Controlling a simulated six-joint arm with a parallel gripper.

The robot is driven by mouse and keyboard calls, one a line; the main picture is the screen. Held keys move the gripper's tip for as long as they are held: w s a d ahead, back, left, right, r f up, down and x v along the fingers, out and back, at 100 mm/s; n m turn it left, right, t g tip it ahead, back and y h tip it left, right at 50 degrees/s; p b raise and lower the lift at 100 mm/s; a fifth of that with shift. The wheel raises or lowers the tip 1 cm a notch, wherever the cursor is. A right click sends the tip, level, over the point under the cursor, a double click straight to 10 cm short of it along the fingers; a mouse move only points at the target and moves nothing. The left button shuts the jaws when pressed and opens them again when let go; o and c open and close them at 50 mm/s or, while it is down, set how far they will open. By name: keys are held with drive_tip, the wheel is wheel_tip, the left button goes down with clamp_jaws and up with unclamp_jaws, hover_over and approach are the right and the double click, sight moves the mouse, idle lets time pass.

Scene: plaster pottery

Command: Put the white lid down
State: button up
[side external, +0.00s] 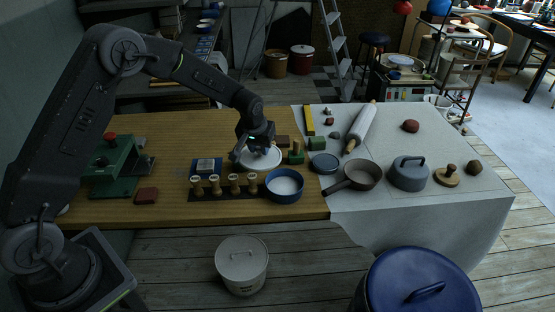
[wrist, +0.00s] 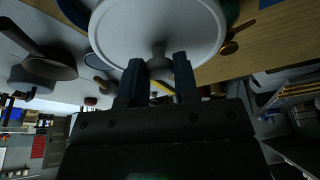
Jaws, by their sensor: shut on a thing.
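The white lid (side external: 264,160) is a round disc over the wooden table, behind the blue pot and partly hidden by my gripper (side external: 249,150). In the wrist view the lid (wrist: 155,25) fills the top middle. Its knob is between the two fingertips of my gripper (wrist: 158,77), which is shut on it. I cannot tell how high the lid is above the table. The blue pot (side external: 284,197) with a pale inside stands at the front edge of the wooden table, just in front of the lid.
Several wooden stampers (side external: 234,184) stand on a dark strip left of the pot. Coloured blocks (side external: 296,157) and a dark blue disc (side external: 323,163) are right of the lid. The wood behind the lid is mostly clear.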

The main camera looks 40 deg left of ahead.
drive_tip(key=a, duration=0.1)
drive_tip(key=s+a+r, duration=0.1)
drive_tip(key=a+r, duration=0.1)
drive_tip(key=a, duration=0.1)
drive_tip(key=shift+s+r, duration=0.2)
drive_tip(key=shift+s, duration=0.2)
drive_tip(key=s+a+f+n, duration=0.1)
drive_tip(key=s+a+f, duration=0.1)
drive_tip(key=s+a, duration=0.45)
drive_tip(key=s+a+f+n+y, duration=0.1)
drive_tip(key=s+a+f+n, duration=0.15)
drive_tip(key=a, duration=0.75)
drive_tip(key=s+a+f+n, duration=0.1)
drive_tip(key=s+a, duration=0.4)
drive_tip(key=a, duration=0.3)
drive_tip(key=shift+g, duration=0.4)
drive_tip(key=f, duration=0.4)
drive_tip(key=shift+w+d+f, duration=0.2)
drive_tip(key=shift+f, duration=2.4)
drive_tip(key=shift+f, duration=0.15)
drive_tip(key=o, duration=0.9)
drive_tip(key=shift+o, duration=0.2)
